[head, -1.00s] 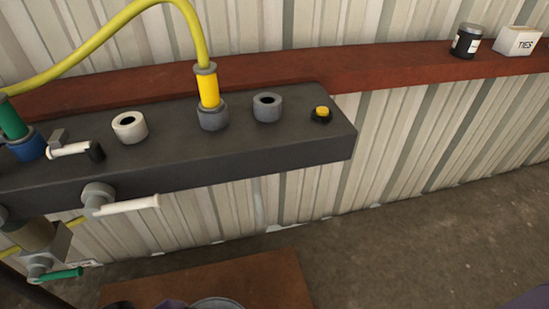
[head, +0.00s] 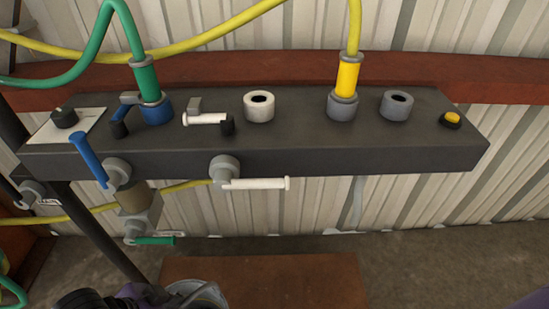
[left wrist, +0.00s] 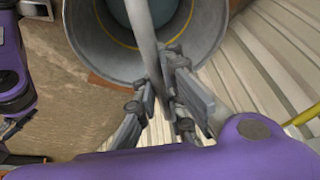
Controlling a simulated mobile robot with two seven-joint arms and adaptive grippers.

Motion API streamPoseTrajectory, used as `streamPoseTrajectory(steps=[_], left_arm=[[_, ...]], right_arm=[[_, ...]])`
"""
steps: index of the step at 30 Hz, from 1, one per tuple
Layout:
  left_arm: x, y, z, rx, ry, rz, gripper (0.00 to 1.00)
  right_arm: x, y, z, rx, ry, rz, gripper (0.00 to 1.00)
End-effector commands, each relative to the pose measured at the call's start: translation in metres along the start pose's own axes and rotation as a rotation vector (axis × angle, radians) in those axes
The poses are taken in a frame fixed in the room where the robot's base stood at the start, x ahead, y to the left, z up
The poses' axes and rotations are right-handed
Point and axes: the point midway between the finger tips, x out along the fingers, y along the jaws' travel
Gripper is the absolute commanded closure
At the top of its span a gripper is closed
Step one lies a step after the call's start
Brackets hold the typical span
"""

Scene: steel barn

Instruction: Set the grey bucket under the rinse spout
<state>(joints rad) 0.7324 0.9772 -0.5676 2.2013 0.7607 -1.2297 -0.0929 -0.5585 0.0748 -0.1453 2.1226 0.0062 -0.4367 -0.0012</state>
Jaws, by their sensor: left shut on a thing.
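The grey bucket (head: 192,291) shows only in part at the bottom edge of the head view, beside my purple left arm. In the left wrist view the bucket (left wrist: 205,45) fills the top, its open mouth towards the camera. My left gripper (left wrist: 165,75) is shut on its grey bail handle (left wrist: 142,30). A tan and grey fitting with a green lever (head: 138,208) hangs under the dark manifold (head: 320,150), left of the bucket in the head view. I cannot tell for sure that it is the rinse spout.
A rust-brown board (head: 290,278) lies on the floor below the manifold. A dark post (head: 105,235) stands left of the fitting. Blue (head: 88,158) and white (head: 255,184) levers stick out from the manifold front. Green and yellow hoses rise above. Bare floor (head: 430,270) lies at right.

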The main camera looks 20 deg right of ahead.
Motion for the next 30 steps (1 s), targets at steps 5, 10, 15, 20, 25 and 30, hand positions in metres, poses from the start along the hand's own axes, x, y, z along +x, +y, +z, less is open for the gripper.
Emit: streamPoseTrajectory(steps=[5, 10, 15, 20, 25, 30], left_arm=[[0.009, -0.016, 0.003, -0.008, 0.002, -0.011, 1.00], [0.024, -0.045, 0.008, -0.009, 0.001, -0.011, 1.00], [0.040, -0.078, 0.013, -0.008, 0.001, -0.011, 1.00], [0.062, -0.101, 0.021, -0.009, 0.001, -0.008, 1.00], [0.083, -0.118, 0.029, -0.009, 0.002, -0.009, 1.00], [0.091, -0.126, 0.031, -0.007, 0.003, -0.009, 1.00]], right_arm=[[0.007, 0.000, 0.003, -0.002, -0.003, -0.001, 0.60], [0.016, 0.002, 0.012, -0.008, -0.014, -0.001, 0.60], [0.028, 0.002, 0.019, -0.017, -0.023, -0.003, 0.60], [0.039, 0.003, 0.025, -0.027, -0.029, -0.005, 0.60], [0.050, 0.003, 0.029, -0.029, -0.031, -0.007, 0.60], [0.054, 0.002, 0.030, -0.027, -0.032, -0.008, 0.60]])
